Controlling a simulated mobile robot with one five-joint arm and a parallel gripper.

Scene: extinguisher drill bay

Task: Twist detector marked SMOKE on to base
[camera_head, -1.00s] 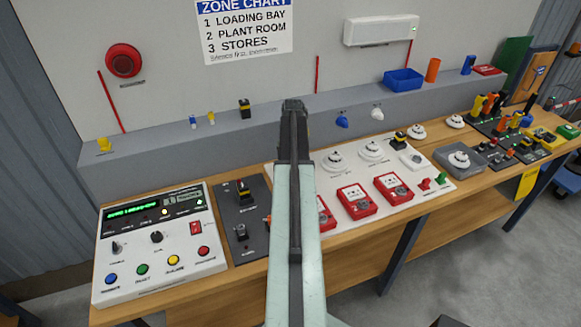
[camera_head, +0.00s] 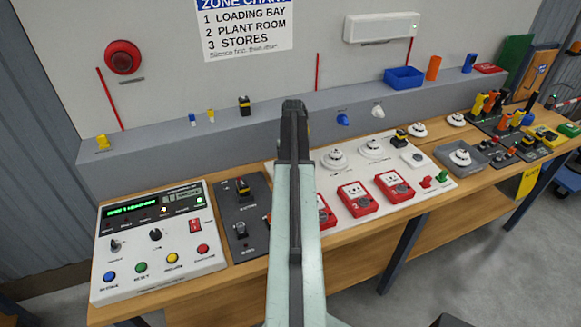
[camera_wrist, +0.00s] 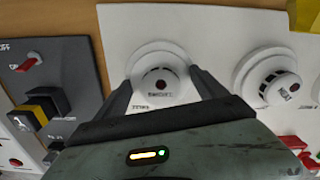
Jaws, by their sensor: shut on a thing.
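In the wrist view a round white detector (camera_wrist: 160,90) with a dark red centre sits on a round white base (camera_wrist: 140,60) on the white board. Its small lettering is turned about and looks like SMOKE. My gripper (camera_wrist: 162,74) is shut on this detector, one dark finger at each side. The detector appears seated at the base; whether it is locked cannot be told. A second detector, marked HEAT (camera_wrist: 277,85), sits on the board to the right. In the head view my arm hides the gripper and the held detector.
Left of the board is a dark panel (camera_wrist: 45,80) with a red switch and a yellow-black block. In the head view, red call points (camera_head: 356,198) stand in front of the detectors. A grey tray (camera_head: 445,157) holding another detector lies at right. A control panel (camera_head: 150,245) stands at left.

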